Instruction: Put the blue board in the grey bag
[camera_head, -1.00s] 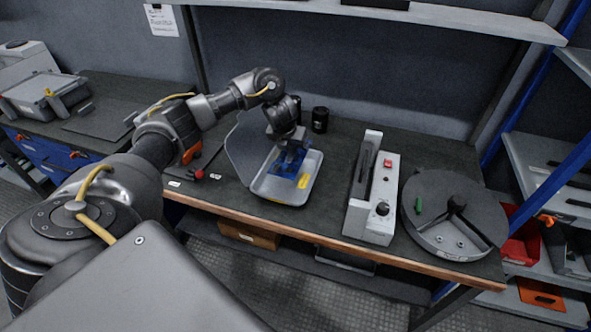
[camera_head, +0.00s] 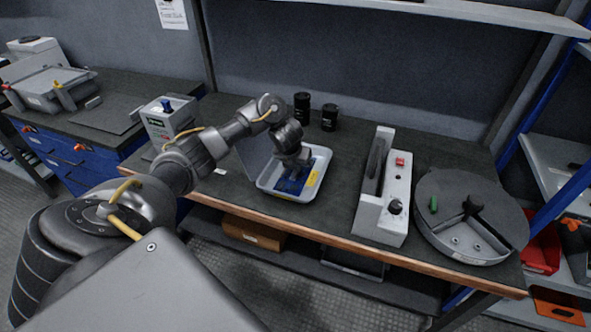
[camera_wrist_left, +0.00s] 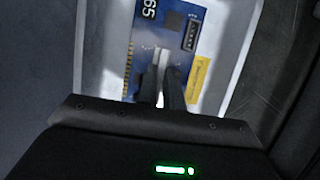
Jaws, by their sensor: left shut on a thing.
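The blue board (camera_head: 290,186) is in the light grey open tray (camera_head: 263,184) on the middle bench; its printed face also shows in the left wrist view (camera_wrist_left: 181,22). My left gripper (camera_head: 293,170) reaches down into the tray and is shut on the board. In the left wrist view its fingertips (camera_wrist_left: 165,62) meet at the board's near part. I cannot tell whether the board still touches the tray floor. A flat grey sheet (camera_head: 112,114) on the left bench may be the grey bag. My right gripper is not in view.
The tray's raised lid (camera_head: 254,153) stands at its left. Two black cylinders (camera_head: 302,107) stand behind. A white device with a red button (camera_head: 385,195) and a round grey fixture (camera_head: 470,215) are to the right. A grey case (camera_head: 50,90) and a box with a blue knob (camera_head: 167,118) are left.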

